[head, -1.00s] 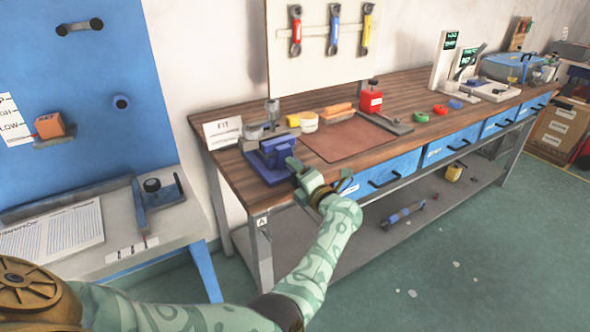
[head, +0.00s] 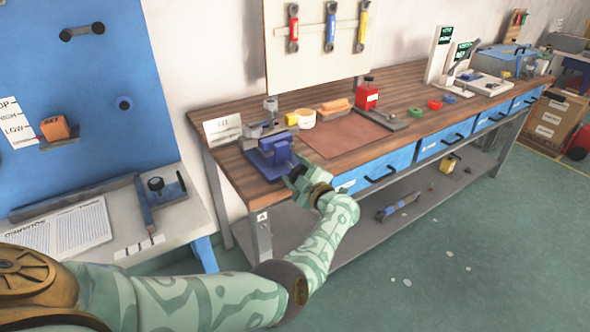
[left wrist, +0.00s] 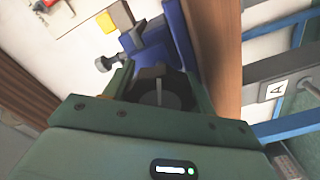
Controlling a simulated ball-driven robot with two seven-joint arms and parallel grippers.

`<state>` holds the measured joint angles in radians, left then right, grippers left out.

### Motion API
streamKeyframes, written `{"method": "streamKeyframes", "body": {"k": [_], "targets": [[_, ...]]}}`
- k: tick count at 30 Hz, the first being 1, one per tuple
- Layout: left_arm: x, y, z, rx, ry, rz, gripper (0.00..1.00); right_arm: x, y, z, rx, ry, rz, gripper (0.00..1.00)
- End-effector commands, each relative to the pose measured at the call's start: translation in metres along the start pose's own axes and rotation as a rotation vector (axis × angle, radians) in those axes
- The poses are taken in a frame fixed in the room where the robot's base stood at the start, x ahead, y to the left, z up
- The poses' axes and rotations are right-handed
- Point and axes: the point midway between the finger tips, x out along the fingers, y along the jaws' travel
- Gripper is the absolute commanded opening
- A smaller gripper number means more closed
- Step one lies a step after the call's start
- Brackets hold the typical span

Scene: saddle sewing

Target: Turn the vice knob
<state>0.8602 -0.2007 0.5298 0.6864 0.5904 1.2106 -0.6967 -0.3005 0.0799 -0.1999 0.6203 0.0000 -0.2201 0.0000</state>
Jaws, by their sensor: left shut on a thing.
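The blue vice (head: 270,156) sits at the near left corner of the wooden workbench. My left gripper (head: 298,176) is at the vice's front right side, level with the bench edge. In the left wrist view, the vice (left wrist: 148,38) lies beyond the gripper. A dark round vice knob (left wrist: 158,92) with a pale bar sits between the fingers of the left gripper (left wrist: 160,82), which are shut on it. In the head view the gripper hides the knob. My right gripper is in neither view.
The workbench (head: 232,104) carries a brown mat (head: 345,138), a white card (head: 222,129), a yellow block (head: 291,118) and a red container (head: 367,96). Blue drawers (head: 375,170) run under its front edge. A side table (head: 182,222) stands at left. Green floor is open at right.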

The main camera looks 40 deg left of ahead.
Motion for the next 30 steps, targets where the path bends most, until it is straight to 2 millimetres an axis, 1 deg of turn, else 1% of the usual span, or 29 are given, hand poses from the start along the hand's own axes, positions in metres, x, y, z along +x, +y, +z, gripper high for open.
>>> {"method": "streamKeyframes", "body": {"k": [21, 30], "targets": [[-0.0016, -0.0021, 0.0015, 0.675, -0.006, -0.001, 0.33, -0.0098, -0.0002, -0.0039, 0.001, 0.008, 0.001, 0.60], [-0.0016, -0.0024, 0.0015, 0.889, -0.006, -0.001, 0.33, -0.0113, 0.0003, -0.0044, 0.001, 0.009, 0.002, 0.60]]}}
